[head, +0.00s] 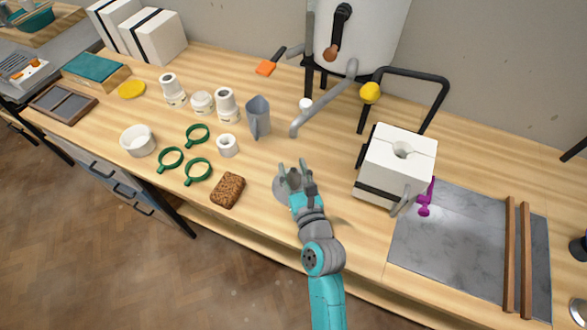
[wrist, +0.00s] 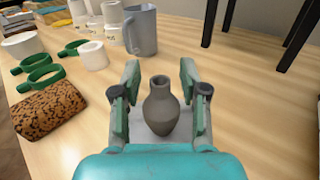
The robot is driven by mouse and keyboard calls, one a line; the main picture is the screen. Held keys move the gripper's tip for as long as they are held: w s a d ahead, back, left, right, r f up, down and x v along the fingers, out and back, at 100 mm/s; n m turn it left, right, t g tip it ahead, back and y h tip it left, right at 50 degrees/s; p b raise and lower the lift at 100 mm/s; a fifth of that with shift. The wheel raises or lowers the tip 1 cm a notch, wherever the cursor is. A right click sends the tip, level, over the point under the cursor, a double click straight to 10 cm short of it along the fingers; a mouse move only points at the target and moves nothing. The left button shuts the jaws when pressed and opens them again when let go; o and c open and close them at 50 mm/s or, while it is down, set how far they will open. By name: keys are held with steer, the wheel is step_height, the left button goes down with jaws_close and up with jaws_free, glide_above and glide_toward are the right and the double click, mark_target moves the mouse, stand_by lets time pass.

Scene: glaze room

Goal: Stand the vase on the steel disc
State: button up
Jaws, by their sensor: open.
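The small grey-brown vase (wrist: 160,106) stands upright between the fingers of my gripper (wrist: 160,73) in the wrist view. The fingers are open, with a gap visible on each side of the vase. A pale grey surface, which looks like the steel disc (wrist: 147,137), lies under the vase. In the head view the disc (head: 279,190) shows as a grey edge left of my gripper (head: 292,168). The vase (head: 294,175) is partly hidden there by the fingers. The exact contact of its base with the disc is hard to see.
A brown sponge (head: 228,190), green rings (head: 198,171), a white roll (head: 227,146) and a grey jug (head: 258,118) stand to the left and behind. A white block mould (head: 399,160) stands to the right. Bare wood surrounds the disc.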

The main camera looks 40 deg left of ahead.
steer(key=shift+r, duration=0.1)
steer(key=v, duration=1.2)
stand_by(0.4)
